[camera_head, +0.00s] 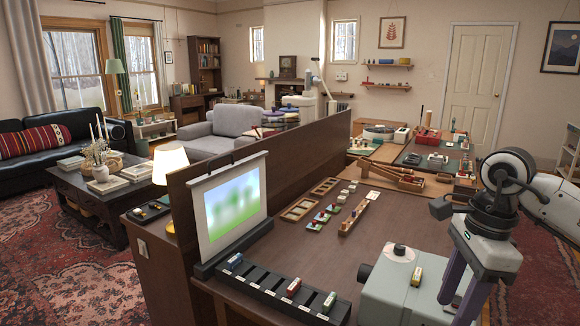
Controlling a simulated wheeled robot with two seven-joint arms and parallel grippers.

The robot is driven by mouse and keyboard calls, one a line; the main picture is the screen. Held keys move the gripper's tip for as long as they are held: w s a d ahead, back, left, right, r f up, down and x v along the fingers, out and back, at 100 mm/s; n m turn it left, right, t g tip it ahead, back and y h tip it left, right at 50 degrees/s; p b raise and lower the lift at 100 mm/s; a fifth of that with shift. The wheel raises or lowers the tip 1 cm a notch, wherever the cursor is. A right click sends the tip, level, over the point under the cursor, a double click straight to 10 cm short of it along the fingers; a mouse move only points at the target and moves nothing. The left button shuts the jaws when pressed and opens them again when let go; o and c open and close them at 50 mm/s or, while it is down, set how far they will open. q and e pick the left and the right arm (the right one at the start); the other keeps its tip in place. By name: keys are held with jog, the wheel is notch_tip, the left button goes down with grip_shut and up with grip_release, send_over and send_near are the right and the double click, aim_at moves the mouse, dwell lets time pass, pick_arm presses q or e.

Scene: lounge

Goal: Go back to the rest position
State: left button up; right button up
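My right arm comes in from the right edge. Its gripper (463,288) points down beside the right side of a grey-green box-like projector (390,290). The lower fingertips are near the bottom edge and partly hard to make out. My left gripper is not in view.
A small screen (230,205) shows a blurred green-blue picture. A dark slotted rack (265,291) at the table's front holds several small coloured blocks. Wooden trays (300,210) lie farther back. A tall wooden partition (290,150) runs along the table's left. The middle tabletop (320,255) is clear.

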jog(key=s+a+f+m+g+y, duration=0.1)
jog(key=s+a+f+y, duration=0.2)
jog(key=a, duration=0.7)
jog(key=s+a+f+g+y, duration=0.1)
jog(key=a+f+y, duration=0.3)
jog(key=a, duration=0.5)
jog(key=a+r+m+t+y, duration=0.5)
jog(key=a+r+m+y, duration=0.1)
jog(key=a+m+y, duration=0.6)
jog(key=w+d+f+m+t+h, duration=0.2)
jog(key=d+f+m+t+h, duration=0.45)
jog(key=m, duration=0.65)
jog(key=w+d+f+m+t+h, duration=0.2)
jog(key=d+f+m+t+h, duration=0.4)
jog(key=m, duration=0.6)
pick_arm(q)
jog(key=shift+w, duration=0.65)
pick_arm(e)
jog(key=s+d+f+m+g+h, duration=0.2)
jog(key=s+f+m, duration=0.4)
jog(key=s+f, duration=0.3)
jog(key=s+d+f+m+g+h, duration=0.3)
jog(key=s+d+f+m+g, duration=0.2)
jog(key=s+f, duration=0.5)
notch_tip(320, 180, down, 4)
jog(key=shift+d+f+m, duration=0.1)
jog(key=shift+d+m, duration=0.4)
jog(key=shift+m, duration=0.2)
